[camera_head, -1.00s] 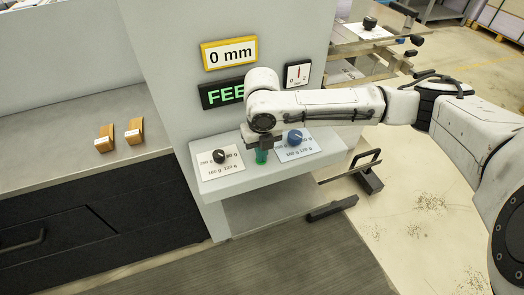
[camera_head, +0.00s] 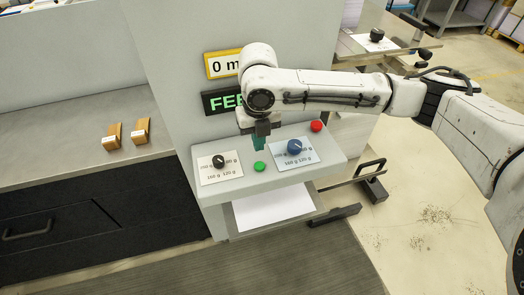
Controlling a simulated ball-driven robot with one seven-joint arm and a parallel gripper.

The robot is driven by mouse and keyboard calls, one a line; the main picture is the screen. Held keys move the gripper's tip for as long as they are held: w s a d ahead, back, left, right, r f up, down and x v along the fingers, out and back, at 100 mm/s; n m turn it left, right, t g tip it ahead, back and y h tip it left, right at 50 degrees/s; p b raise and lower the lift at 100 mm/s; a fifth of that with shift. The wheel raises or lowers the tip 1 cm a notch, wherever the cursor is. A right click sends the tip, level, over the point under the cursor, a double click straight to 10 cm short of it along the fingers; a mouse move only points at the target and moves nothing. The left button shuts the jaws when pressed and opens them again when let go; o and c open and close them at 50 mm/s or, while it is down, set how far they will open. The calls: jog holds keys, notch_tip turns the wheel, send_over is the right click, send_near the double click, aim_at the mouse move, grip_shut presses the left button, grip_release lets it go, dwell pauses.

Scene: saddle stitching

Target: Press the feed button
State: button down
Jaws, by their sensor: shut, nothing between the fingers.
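A green button (camera_head: 260,167) sits on the grey control shelf (camera_head: 250,181), between the black knob's plate and the blue knob's plate. I take it for the feed button, as the green "FEE…" sign (camera_head: 222,102) hangs above, partly hidden by my arm. My gripper (camera_head: 259,147) is shut and empty, pointing down just above and behind the green button, with a visible gap. A sheet of white paper (camera_head: 272,210) lies on the tray below the shelf.
A black knob (camera_head: 218,161) stands left of the button and a blue knob (camera_head: 294,147) right of it. A red button (camera_head: 316,126) is at the back right of the shelf. Two wooden blocks (camera_head: 112,136) (camera_head: 141,131) are on the left counter.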

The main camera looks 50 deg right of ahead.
notch_tip(320, 180, up, 6)
jog(key=shift+s+d+f+b, duration=0.1)
jog(key=shift+d+f+b, duration=0.05)
jog(key=shift+b, duration=0.2)
dwell(0.4)
jog(key=w+a+m+t+y, duration=0.35)
jog(key=a+m, duration=0.25)
jog(key=a, duration=0.5)
jog(key=w+a+m+t+y, duration=0.2)
jog(key=w+a+m+t, duration=0.15)
jog(key=a+m, duration=0.45)
jog(key=s+d+f+m+g+h+b, duration=0.1)
jog(key=s+f+m+g+h, duration=0.1)
jog(key=s+f+m, duration=0.6)
jog(key=s+d+f+m+g+h, duration=0.15)
jog(key=s+f+m, duration=0.25)
jog(key=s+f, duration=0.85)
jog(key=s+d+f+m+g+h, duration=0.2)
jog(key=s+d, duration=0.4)
jog(key=s, duration=0.3)
jog(key=shift+s+d+f+m+g, duration=0.35)
jog(key=shift+f+m, duration=0.5)
jog(key=shift+m, duration=0.15)
